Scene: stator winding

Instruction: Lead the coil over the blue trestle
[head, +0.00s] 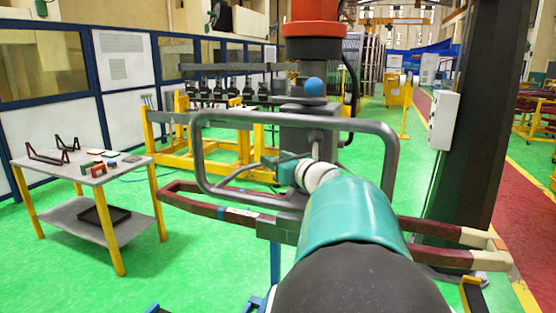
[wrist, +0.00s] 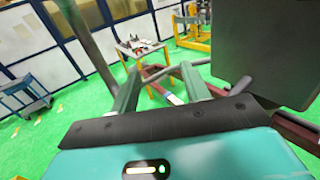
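The coil is a long dark-red loop (head: 236,215) with blue and white bands and pale ends at the right. It lies level in a grey clamp block under a grey tubular handle frame (head: 260,118). It also shows in the wrist view (wrist: 158,88). My gripper (head: 285,172) is at the frame, above the coil. In the wrist view its two green fingers (wrist: 160,74) stand apart, with a thin grey bar across near their tips; no firm hold shows. Of the blue trestle, a blue post (head: 275,262) shows below the coil; the rest is mostly hidden by my arm.
An orange-and-grey hoist column (head: 314,45) with a blue ball stands over the frame. A dark pillar (head: 486,120) with a white box is close at the right. A side table (head: 120,165) with tools stands left. Green floor is free between.

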